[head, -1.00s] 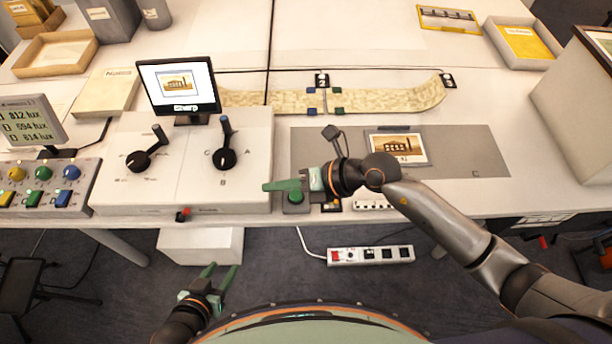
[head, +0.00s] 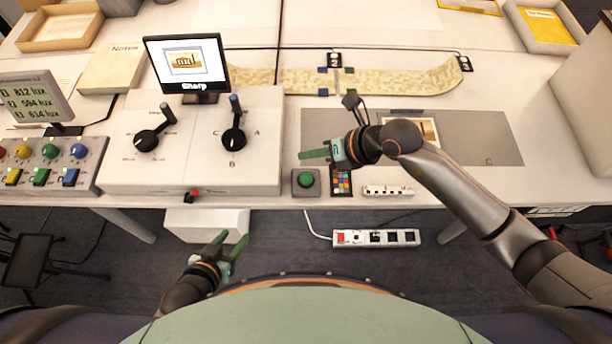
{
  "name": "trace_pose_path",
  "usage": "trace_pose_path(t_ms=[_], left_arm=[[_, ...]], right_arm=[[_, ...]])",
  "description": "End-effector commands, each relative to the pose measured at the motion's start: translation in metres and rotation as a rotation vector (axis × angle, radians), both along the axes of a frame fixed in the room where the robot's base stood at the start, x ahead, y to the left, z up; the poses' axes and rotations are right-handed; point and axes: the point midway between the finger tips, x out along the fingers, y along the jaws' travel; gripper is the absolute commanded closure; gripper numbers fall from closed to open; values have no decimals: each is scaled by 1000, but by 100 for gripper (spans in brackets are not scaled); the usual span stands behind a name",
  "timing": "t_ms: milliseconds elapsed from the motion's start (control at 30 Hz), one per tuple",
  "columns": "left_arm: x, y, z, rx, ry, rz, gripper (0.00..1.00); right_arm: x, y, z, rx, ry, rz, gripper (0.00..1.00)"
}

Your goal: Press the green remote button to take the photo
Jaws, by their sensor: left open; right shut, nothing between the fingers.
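The green remote button (head: 306,179) is a round green dome on a dark square base near the table's front edge, fully in sight. My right gripper (head: 304,154) is shut and empty, its green fingers pointing left, just behind and above the button and apart from it in the picture. My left gripper (head: 231,247) is open and empty, low in front of the table. A small monitor (head: 185,66) shows a picture of a building with the word "Sharp" below. The photo (head: 425,130) on the grey mat (head: 482,140) is partly hidden by my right arm.
A white console with two black levers (head: 195,175) stands left of the button. A colour chart (head: 341,183) and a small white strip (head: 388,191) lie to its right. A light meter (head: 33,97) stands above a knob panel (head: 50,165) at far left.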

Motion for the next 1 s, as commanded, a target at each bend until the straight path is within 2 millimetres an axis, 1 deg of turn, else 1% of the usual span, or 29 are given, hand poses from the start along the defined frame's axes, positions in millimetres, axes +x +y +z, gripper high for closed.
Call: trace_pose_path(t_ms=[33,167,300,400,500,667,1000], left_arm=[[0,0,-6,0,0,0,50],[0,0,-17,0,0,0,50],[0,0,-39,0,0,0,50],[0,0,-51,0,1,0,50],[-1,0,-58,0,2,0,50],[-1,0,-62,0,2,0,50],[0,0,-61,0,1,0,50]], right_arm=[[0,0,-9,1,2,0,100],[0,0,-25,0,2,-1,100],[0,0,-49,0,1,1,100],[0,0,-62,1,2,0,100],[0,0,-72,0,1,1,100],[0,0,-79,1,1,0,100],[0,0,-78,1,1,0,100]])
